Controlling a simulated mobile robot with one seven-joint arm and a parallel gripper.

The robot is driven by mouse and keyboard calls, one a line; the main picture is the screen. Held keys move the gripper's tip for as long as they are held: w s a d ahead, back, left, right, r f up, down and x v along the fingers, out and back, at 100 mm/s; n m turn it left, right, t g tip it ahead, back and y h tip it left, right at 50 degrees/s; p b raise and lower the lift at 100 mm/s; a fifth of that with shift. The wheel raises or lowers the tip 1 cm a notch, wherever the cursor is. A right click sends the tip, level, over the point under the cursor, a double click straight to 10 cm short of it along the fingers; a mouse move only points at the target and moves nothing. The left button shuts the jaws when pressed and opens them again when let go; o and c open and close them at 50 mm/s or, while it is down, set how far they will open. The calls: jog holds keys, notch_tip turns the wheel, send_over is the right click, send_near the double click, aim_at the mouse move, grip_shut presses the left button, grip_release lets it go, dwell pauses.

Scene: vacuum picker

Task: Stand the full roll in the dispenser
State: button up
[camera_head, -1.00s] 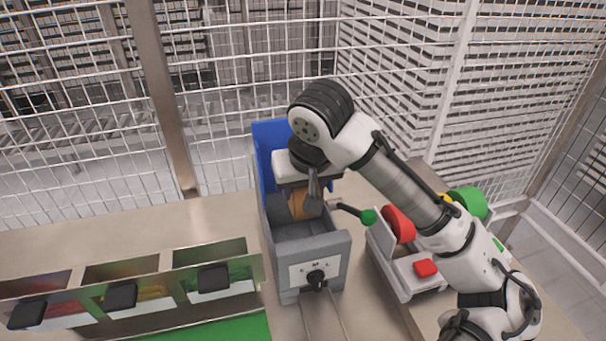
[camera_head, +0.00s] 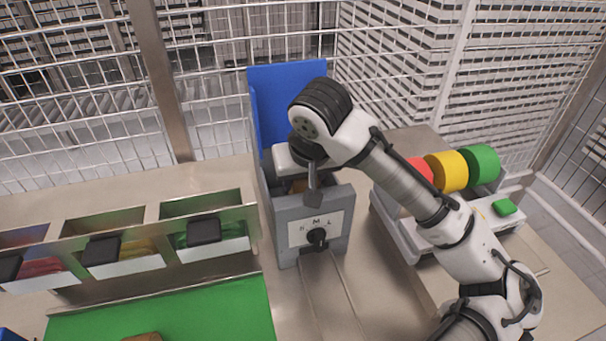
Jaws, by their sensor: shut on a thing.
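A grey open-topped box (camera_head: 285,230) with a tall blue back panel (camera_head: 285,90) stands at the middle of the table. Its front has a white plate marked with letters, M and L readable, and a black knob (camera_head: 316,237). I take it for the dispenser, though I cannot be sure. My gripper (camera_head: 313,200) points down at the box's open top, its near finger by the front wall. It is shut on a brown thing (camera_head: 299,186), possibly the roll. Only a small part of it shows; its lower end and whether it touches the floor are hidden.
Red, yellow (camera_head: 446,172) and green (camera_head: 480,163) rolls sit on a grey stand (camera_head: 412,243) at right, partly behind my arm. Lidded bins (camera_head: 205,250) and a green mat (camera_head: 170,312) are at left. A wire fence (camera_head: 215,110) stands behind.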

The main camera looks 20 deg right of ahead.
jog(key=shift+f, duration=0.4)
jog(key=o, duration=1.6)
jog(key=shift+o, duration=0.2)
jog(key=shift+r, duration=0.1)
notch_tip(320, 180, up, 8)
jog(key=p, duration=0.7)
jog(key=shift+r, duration=2.45)
